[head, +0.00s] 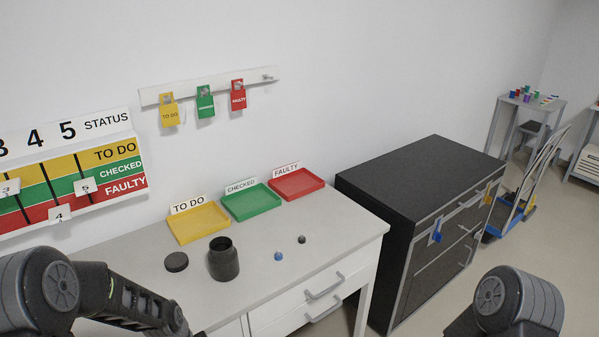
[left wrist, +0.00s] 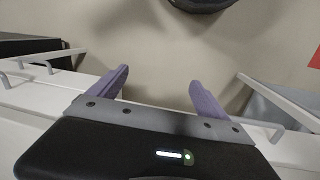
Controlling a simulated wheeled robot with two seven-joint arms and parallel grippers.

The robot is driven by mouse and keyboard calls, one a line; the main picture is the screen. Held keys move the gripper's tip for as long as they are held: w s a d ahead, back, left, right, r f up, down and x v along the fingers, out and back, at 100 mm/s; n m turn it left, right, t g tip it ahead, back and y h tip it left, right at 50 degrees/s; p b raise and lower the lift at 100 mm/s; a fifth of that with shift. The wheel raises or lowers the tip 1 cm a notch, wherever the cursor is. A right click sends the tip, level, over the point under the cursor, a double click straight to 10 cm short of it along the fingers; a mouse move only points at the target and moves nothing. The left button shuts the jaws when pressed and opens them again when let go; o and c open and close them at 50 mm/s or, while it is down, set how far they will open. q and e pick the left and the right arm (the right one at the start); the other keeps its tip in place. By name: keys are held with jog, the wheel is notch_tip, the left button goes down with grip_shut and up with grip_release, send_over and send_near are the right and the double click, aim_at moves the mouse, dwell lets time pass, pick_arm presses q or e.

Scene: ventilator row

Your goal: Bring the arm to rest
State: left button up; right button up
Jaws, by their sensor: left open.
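My left arm (head: 120,297) comes in from the left in the head view and reaches down in front of the white table (head: 335,235). Its gripper is below the picture edge there. In the left wrist view my left gripper (left wrist: 159,78) is open, its two purple fingers wide apart with nothing between them but the floor beyond. A link of my right arm (head: 505,302) shows at the bottom right of the head view; the right gripper is out of view.
The table carries yellow (head: 199,224), green (head: 250,202) and red (head: 297,184) trays, a dark open jar (head: 223,260), a dark lid (head: 176,262) and two small knobs (head: 279,256). A black cabinet (head: 420,190) stands to the right. Drawer handles (left wrist: 262,118) are close to the gripper.

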pick_arm(q)
jog(key=s+d+f+m+h, duration=0.1)
jog(key=s+d+f+m, duration=0.1)
jog(key=s+d+f, duration=0.3)
jog(key=s+d+f+m+h, duration=0.1)
jog(key=s+d+f, duration=0.4)
jog(key=s+d, duration=0.6)
jog(key=shift+s+d+f+m, duration=0.2)
jog(key=shift+s+m, duration=0.55)
jog(key=shift+m, duration=0.05)
